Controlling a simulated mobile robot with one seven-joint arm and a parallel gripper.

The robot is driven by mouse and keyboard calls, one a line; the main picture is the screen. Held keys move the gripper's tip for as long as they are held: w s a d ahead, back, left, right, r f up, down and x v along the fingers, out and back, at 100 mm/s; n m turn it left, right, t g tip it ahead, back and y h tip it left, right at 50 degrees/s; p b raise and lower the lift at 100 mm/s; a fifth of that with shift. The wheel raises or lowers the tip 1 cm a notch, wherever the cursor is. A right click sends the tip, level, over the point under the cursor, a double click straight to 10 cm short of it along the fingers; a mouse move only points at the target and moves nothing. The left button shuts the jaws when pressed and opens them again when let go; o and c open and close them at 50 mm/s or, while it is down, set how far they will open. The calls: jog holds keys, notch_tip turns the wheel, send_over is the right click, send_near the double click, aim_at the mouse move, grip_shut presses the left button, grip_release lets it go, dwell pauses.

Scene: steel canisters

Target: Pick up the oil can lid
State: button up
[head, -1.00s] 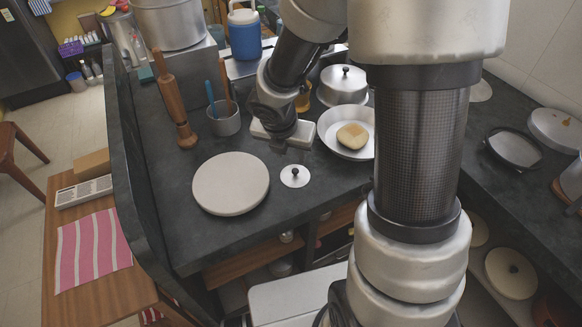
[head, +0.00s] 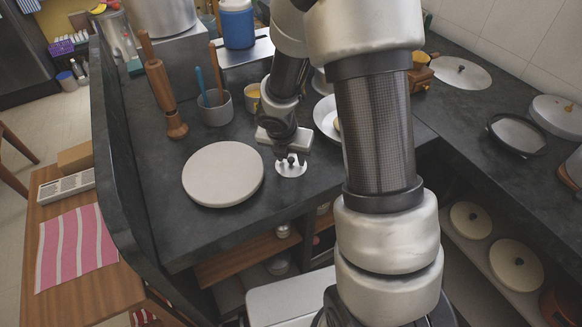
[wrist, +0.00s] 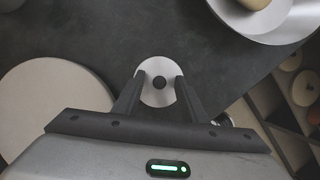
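The oil can lid is a small pale metal disc with a dark round knob. It lies flat on the dark countertop in the head view (head: 291,170), right of a round board. In the wrist view the lid (wrist: 159,97) lies beneath and between my two fingers. My gripper (head: 291,160) points down over the lid. In the wrist view my gripper (wrist: 160,83) is open, with its fingers apart on either side of the knob and a gap to it on each side. Whether the fingertips touch the disc cannot be told.
The round pale board (head: 223,174) lies just left of the lid. A white bowl (wrist: 268,22) stands on the far right side of it. The counter's front edge is close.

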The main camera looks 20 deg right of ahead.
jog(key=shift+r, duration=0.1)
grip_shut()
